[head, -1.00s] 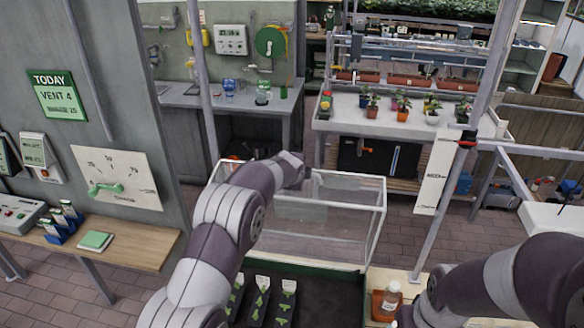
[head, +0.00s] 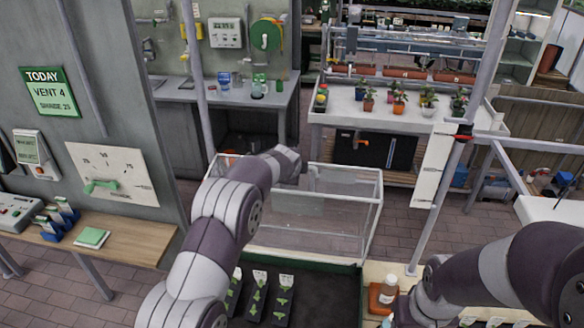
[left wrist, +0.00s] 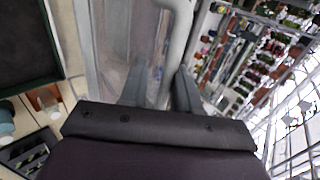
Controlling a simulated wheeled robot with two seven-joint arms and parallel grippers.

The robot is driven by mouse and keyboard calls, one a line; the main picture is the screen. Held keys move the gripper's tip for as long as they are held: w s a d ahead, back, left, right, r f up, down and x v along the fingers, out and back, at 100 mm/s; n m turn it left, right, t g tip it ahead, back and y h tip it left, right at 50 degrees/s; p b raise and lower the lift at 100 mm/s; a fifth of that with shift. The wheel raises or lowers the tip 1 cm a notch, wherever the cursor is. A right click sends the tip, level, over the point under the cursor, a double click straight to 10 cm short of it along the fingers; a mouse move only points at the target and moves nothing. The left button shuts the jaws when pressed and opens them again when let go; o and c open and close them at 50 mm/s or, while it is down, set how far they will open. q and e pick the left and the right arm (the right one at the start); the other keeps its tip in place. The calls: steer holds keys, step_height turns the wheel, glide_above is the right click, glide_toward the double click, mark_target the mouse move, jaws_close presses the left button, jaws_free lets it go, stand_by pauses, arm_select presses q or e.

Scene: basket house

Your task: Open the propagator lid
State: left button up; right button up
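The propagator lid (head: 325,214) is a clear box with a thin pale frame. It stands tipped up behind the dark propagator tray (head: 335,290), which has a green rim. In the head view my left arm reaches across the lid's left part, and its end is at the lid's upper edge, hiding the gripper. In the left wrist view my left gripper (left wrist: 161,82) has its two fingers apart, with a pale bar of the lid (left wrist: 176,35) running between them. Whether they grip it is unclear. My right gripper is out of view below the right arm.
Black seedling strips (head: 257,297) lie at the tray's left. A small bottle (head: 389,287) stands right of the tray. A white bench with potted plants (head: 345,110) is behind the lid. A pale post (head: 445,195) rises at the right.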

arm_select(q)
steer(key=b+v, duration=0.4)
steer(key=v, duration=0.1)
steer(key=shift+s+a+r, duration=0.1)
steer(key=shift+s+r, duration=0.05)
steer(key=shift+s, duration=0.3)
steer(key=b+v, duration=0.2)
steer(key=v, duration=0.4)
steer(key=shift+r, duration=0.35)
